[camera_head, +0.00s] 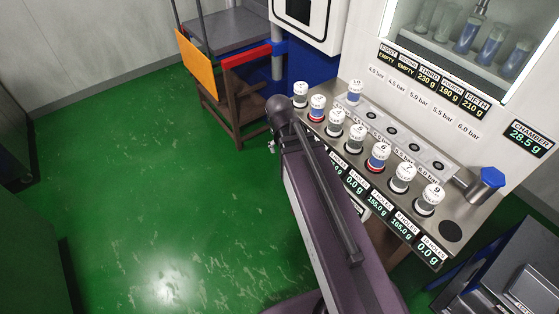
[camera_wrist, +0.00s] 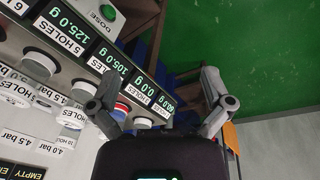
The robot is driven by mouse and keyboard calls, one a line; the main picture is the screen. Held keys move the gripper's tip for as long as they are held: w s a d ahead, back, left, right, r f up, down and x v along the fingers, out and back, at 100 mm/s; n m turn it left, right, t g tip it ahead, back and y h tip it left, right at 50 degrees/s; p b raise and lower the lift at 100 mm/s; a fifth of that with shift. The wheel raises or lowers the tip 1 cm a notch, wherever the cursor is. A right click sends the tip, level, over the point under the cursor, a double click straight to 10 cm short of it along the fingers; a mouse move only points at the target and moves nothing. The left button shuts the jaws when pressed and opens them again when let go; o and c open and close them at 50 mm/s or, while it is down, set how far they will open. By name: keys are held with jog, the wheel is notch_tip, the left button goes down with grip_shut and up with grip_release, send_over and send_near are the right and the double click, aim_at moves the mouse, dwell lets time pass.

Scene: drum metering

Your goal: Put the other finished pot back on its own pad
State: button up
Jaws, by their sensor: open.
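Several white-lidded numbered pots stand in a slanting row on the steel bench in the head view, among them pot 6 (camera_head: 379,157), with a blue and red band, and pot 9 (camera_head: 428,202). Another red-and-blue banded pot (camera_head: 317,106) is near the far end. The pot marked 10 (camera_head: 354,91) stands apart, at the left end of the rear rail (camera_head: 437,165). A round black pad (camera_head: 450,231) at the near end is bare. My gripper (camera_wrist: 161,77) is open and empty in the wrist view, with a red-and-blue pot (camera_wrist: 120,111) beyond its left finger. My arm hides part of the bench.
Weight displays (camera_head: 376,208) line the bench front. A glass-fronted chamber (camera_head: 470,45) is above. A brown stand with an orange panel (camera_head: 197,65) is behind left. The green floor (camera_head: 150,200) is clear.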

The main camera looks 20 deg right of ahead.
jog(key=s+a+n, duration=0.1)
jog(key=s, duration=0.1)
jog(key=s+a+n+g+y, duration=0.1)
jog(key=s+a, duration=0.1)
jog(key=shift+s+a+f+n+y, duration=0.1)
jog(key=shift+s+a+n+y, duration=0.1)
jog(key=shift+n+y, duration=0.1)
